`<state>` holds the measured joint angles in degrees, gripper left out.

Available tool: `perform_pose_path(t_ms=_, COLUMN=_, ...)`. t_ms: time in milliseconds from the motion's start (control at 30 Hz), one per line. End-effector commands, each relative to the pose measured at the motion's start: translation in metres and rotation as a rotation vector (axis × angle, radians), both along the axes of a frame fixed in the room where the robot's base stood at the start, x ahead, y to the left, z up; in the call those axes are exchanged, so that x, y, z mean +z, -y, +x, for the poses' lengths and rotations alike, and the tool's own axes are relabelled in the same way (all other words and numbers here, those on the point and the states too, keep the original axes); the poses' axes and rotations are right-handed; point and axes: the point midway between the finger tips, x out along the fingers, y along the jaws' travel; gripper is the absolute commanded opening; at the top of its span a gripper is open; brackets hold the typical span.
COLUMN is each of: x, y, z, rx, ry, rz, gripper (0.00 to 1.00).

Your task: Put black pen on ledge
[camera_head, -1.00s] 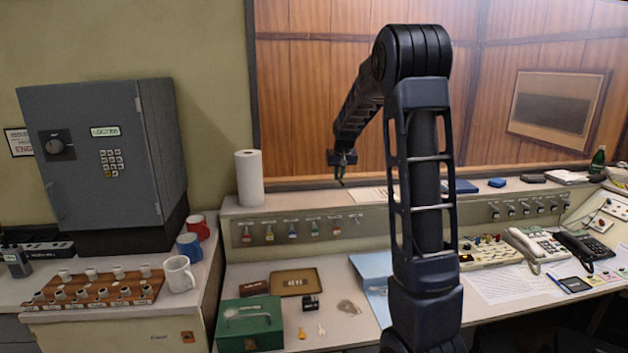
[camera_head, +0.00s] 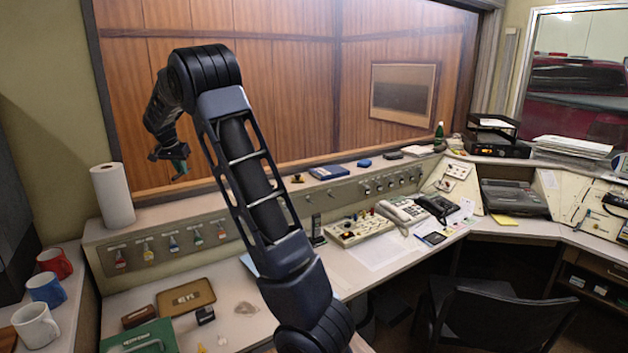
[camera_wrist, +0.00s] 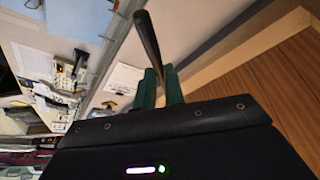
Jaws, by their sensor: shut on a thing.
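My gripper (camera_head: 178,166) hangs in the air in front of the wood-panelled window, above the left part of the ledge (camera_head: 160,213) and right of the paper towel roll. In the wrist view its green fingers (camera_wrist: 159,80) are closed on the dark, slim black pen (camera_wrist: 148,38), which sticks out past the fingertips at a slant. The pen is too small to make out clearly in the head view. It appears clear of any surface. My arm hides part of the ledge and of the console below it.
The paper towel roll (camera_head: 112,195) stands on the ledge's left end. A blue book (camera_head: 328,172), a small blue item (camera_head: 364,163) and a green bottle (camera_head: 439,131) are farther right on it. Bare ledge shows between the roll and my arm. A chair (camera_head: 500,315) stands below right.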

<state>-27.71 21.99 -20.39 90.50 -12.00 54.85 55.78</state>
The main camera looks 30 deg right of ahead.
Motion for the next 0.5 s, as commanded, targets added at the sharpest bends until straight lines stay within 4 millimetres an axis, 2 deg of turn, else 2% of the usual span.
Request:
perform_pose_path(t_ms=33, x=0.002, y=-0.012, z=0.006, rx=-0.055, ry=0.000, rz=-0.004, gripper=0.00)
perform_pose_path(t_ms=300, x=0.017, y=-0.064, z=0.024, rx=-0.395, ry=-0.001, rz=-0.003, gripper=0.00)
perform_pose_path(t_ms=500, x=0.024, y=-0.088, z=0.029, rx=-0.548, ry=-0.002, rz=-0.002, gripper=0.00)
